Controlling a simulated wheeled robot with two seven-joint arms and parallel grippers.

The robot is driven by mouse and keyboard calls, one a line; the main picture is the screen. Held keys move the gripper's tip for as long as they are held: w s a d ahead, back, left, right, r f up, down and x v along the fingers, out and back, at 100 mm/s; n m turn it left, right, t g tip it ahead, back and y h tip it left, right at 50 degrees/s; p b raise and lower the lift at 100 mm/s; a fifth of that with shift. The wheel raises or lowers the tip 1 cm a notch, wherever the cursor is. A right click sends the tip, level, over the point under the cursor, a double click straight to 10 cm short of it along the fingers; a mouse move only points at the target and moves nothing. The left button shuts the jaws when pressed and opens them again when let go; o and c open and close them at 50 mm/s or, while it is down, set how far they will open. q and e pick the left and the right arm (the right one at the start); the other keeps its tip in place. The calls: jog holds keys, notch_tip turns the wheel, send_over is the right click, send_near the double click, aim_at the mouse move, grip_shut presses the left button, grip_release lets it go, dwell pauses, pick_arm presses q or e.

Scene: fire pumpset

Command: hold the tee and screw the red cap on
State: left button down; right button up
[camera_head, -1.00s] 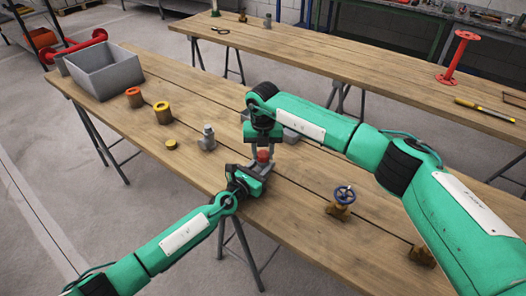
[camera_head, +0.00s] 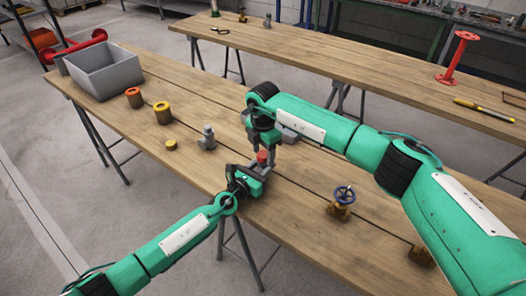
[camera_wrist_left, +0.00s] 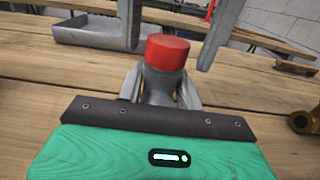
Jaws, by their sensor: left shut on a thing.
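The grey tee (camera_wrist_left: 158,90) stands between the fingers of my left gripper (camera_wrist_left: 160,95) in the left wrist view. That gripper is shut on the tee, near the table's front edge. The red cap (camera_wrist_left: 168,52) sits on top of the tee; it also shows in the head view (camera_head: 263,158). I cannot tell whether its thread is engaged. My right gripper (camera_head: 264,147) is just above. In the wrist view its two fingers stand apart on either side of the cap, with a gap at each side, so it is open.
A grey tray (camera_wrist_left: 88,36) lies behind the tee. A grey fitting (camera_head: 207,138), a yellow cap (camera_head: 171,144), two ringed pieces and a grey bin (camera_head: 105,80) stand to the left. A blue-wheeled valve (camera_head: 342,200) stands to the right. Bare wood lies between them.

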jog(key=shift+r, duration=0.1)
jog(key=shift+r, duration=2.2)
jog(key=shift+c, duration=0.5)
jog(key=n, duration=0.4)
jog(key=shift+r, duration=0.35)
jog(key=n, duration=0.3)
jog(key=r+n, duration=0.1)
jog(key=n, duration=0.5)
jog(key=r+n, duration=0.1)
jog(key=n, duration=0.7)
jog(key=shift+s+r, duration=0.1)
jog(key=shift+r, duration=0.25)
